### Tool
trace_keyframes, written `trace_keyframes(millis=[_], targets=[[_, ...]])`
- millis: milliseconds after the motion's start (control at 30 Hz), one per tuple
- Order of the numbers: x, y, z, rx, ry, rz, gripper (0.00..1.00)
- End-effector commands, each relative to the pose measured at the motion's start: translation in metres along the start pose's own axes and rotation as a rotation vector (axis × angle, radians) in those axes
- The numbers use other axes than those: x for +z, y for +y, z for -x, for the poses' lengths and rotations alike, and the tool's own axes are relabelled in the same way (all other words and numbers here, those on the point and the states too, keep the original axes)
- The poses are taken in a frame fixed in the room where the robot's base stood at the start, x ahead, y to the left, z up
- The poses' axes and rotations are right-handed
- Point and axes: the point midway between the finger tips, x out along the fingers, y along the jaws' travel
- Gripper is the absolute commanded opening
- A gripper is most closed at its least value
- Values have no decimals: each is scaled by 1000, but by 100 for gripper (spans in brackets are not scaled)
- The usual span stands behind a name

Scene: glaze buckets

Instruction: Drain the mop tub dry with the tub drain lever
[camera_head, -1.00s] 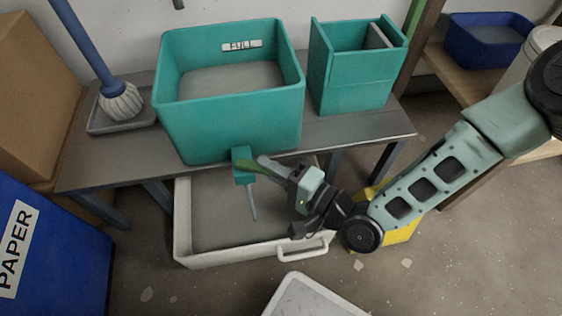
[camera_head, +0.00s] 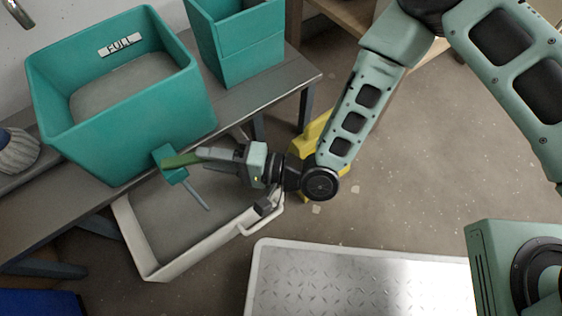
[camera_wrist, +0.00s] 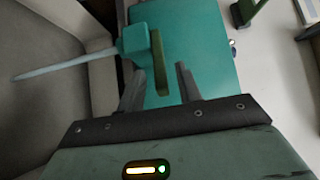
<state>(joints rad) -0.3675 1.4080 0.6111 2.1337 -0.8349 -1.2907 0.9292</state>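The teal mop tub (camera_head: 130,140) stands on a grey bench and bears a FULL label (camera_head: 120,44). A grey surface shows inside it; I cannot tell its depth. A teal drain valve (camera_head: 170,162) sits low on its front, with a green drain lever (camera_head: 184,160) on it. A thin pale tapered piece (camera_head: 196,194) extends from the valve down toward the tray; I cannot tell whether it is spout or water. My gripper (camera_head: 203,158) is at the lever. In the wrist view, my gripper (camera_wrist: 160,85) is open, with the lever (camera_wrist: 159,62) between its fingertips; contact is unclear.
A pale tray (camera_head: 150,265) with a grey inside lies on the floor below the valve. A smaller teal bin (camera_head: 240,50) stands right of the tub, and a mop head (camera_head: 17,152) at left. A yellow object (camera_head: 312,130) is behind my arm. Floor at right is open.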

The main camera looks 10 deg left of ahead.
Motion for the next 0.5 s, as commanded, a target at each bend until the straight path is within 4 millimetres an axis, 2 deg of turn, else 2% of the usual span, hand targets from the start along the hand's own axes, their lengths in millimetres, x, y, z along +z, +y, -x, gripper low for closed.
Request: trace_keyframes(millis=[33, 300, 500], targets=[[-1, -3, 13, 4, 3, -4, 35], [-1, -3, 77, 4, 5, -4, 35], [0, -3, 116, 2, 4, -3, 35]])
